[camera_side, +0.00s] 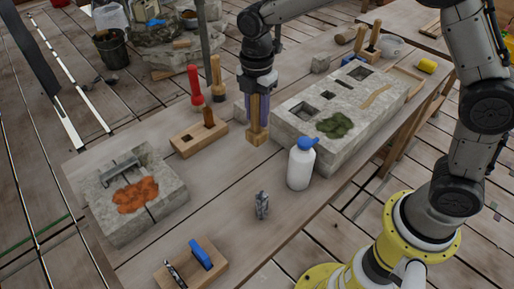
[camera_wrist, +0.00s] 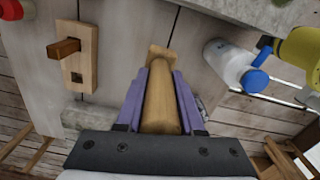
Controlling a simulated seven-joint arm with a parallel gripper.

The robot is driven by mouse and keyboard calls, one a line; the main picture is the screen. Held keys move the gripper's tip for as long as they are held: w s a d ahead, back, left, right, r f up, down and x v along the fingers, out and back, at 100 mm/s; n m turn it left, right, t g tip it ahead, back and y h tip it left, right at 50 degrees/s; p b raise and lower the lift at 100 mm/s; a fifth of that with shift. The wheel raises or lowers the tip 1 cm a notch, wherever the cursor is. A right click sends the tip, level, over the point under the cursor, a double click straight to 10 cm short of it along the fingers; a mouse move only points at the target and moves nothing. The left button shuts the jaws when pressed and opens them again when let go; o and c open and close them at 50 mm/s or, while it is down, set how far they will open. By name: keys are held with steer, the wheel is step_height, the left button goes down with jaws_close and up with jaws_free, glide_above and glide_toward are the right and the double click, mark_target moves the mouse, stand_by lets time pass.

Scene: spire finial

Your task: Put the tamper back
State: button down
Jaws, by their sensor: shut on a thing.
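My gripper (camera_side: 262,118) has purple fingers shut on the wooden tamper (camera_side: 256,137), which hangs upright with its square foot down. In the wrist view, the gripper (camera_wrist: 161,85) has one finger on each side of the tamper's round handle (camera_wrist: 160,104). I cannot tell whether the foot touches the table. A wooden holder block (camera_side: 187,145) lies on the table left of the gripper. It also shows at the upper left of the wrist view (camera_wrist: 87,88). One wooden tool (camera_side: 209,117) stands in it, beside an empty square hole.
A large stone block (camera_side: 300,127) with recesses and green moss lies right of the tamper. A white bottle with blue cap (camera_side: 300,168) stands in front. A red-handled tool (camera_side: 195,86) stands behind the holder. Another stone (camera_side: 106,212) lies left. Table between is clear.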

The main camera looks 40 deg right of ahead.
mark_target(257, 99)
steer(key=shift+f, duration=3.9)
steer(key=shift+f, duration=0.15)
steer(key=c, duration=0.5)
jaws_free()
step_height(257, 99, up, 12)
steer(key=shift+f, duration=0.2)
steer(key=shift+r, duration=0.35)
